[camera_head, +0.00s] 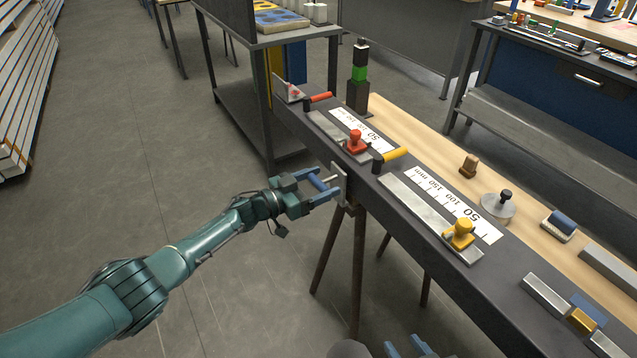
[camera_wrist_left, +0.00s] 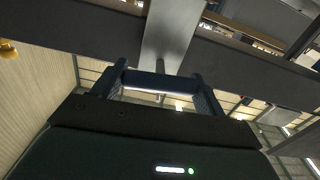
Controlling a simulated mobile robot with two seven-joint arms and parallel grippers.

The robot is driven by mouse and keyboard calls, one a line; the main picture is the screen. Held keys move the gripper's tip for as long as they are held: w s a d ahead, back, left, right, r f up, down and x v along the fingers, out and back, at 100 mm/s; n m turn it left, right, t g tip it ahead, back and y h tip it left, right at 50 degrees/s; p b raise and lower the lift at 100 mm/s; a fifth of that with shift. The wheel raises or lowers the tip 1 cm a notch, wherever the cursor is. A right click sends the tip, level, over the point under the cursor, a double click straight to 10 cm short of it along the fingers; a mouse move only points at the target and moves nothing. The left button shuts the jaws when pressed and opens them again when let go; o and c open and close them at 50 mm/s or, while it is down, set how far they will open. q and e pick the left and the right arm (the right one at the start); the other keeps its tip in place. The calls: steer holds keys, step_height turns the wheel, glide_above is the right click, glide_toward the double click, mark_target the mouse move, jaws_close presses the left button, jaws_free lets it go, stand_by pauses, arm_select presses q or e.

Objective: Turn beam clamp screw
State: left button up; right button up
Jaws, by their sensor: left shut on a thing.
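The beam clamp (camera_head: 341,182) is a grey metal plate at the near side of the dark beam (camera_head: 400,222). Its screw (camera_head: 329,179) sticks out toward my left gripper. My left gripper (camera_head: 324,189) is shut on the blue screw handle (camera_head: 317,183). In the left wrist view the handle (camera_wrist_left: 160,81) lies crosswise between the two fingers, with the clamp plate (camera_wrist_left: 170,35) above it. The screw thread is mostly hidden there. My right gripper (camera_head: 407,347) shows only its blue fingertips at the bottom edge, apart and empty.
On the beam are a red stamp-like knob (camera_head: 356,143), a yellow one (camera_head: 461,235), red (camera_head: 320,98) and yellow (camera_head: 396,154) handles, and printed scales. A wooden strip (camera_head: 440,155) behind holds small parts. Trestle legs (camera_head: 357,270) stand below the clamp. The floor at left is clear.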

arm_select(q)
steer(key=shift+f, duration=0.1)
steer(key=o, duration=0.9)
steer(key=shift+a, duration=0.1)
arm_select(e)
steer(key=shift+r, duration=0.1)
arm_select(q)
steer(key=p+v, duration=0.1)
steer(key=v, duration=0.3)
steer(key=p, duration=0.1)
glide_toward(315, 185)
steer(key=v, duration=0.2)
steer(key=shift+a+f, duration=0.1)
steer(key=shift+a, duration=0.05)
arm_select(e)
steer(key=shift+d+r, duration=0.25)
steer(key=shift+r, duration=0.05)
